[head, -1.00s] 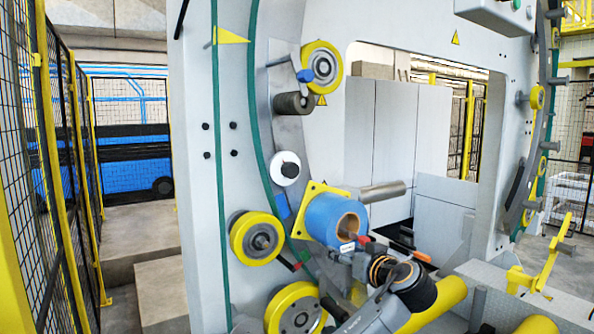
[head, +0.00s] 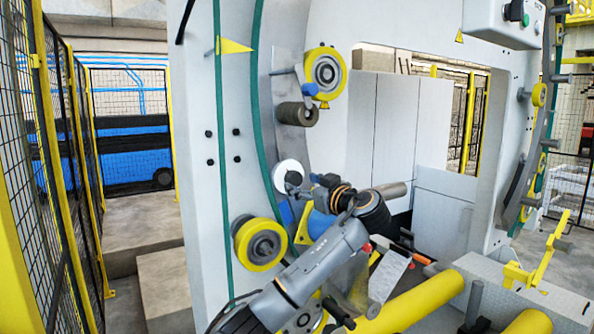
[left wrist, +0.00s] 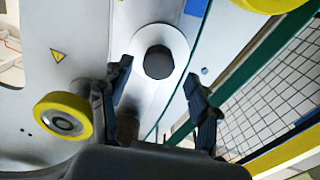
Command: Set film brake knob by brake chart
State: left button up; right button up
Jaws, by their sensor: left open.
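The brake knob (head: 291,174) is a dark knob on a round white dial on the grey curved plate of the ring, partly covered by my gripper in the head view. In the left wrist view the dark knob (left wrist: 159,62) sits in the white dial, between my fingers in the picture. My left gripper (left wrist: 158,76) is open, one finger to each side of the knob, and no contact shows. In the head view the left gripper (head: 305,184) is right beside the dial. I cannot make out a brake chart.
A yellow roller (head: 260,244) is below the dial, and a dark roller (head: 297,114) and yellow wheel (head: 325,73) are above it. A metal bar (head: 394,189) sticks out to the right. Mesh fence (head: 60,160) stands at the left. Yellow floor rollers (head: 420,300) lie in front.

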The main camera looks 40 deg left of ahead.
aim_at(297, 181)
pick_arm(q)
jog(key=shift+p+x, duration=0.7)
jog(key=shift+x, duration=1.15)
jog(key=shift+d, duration=0.1)
jog(key=c, duration=1.2)
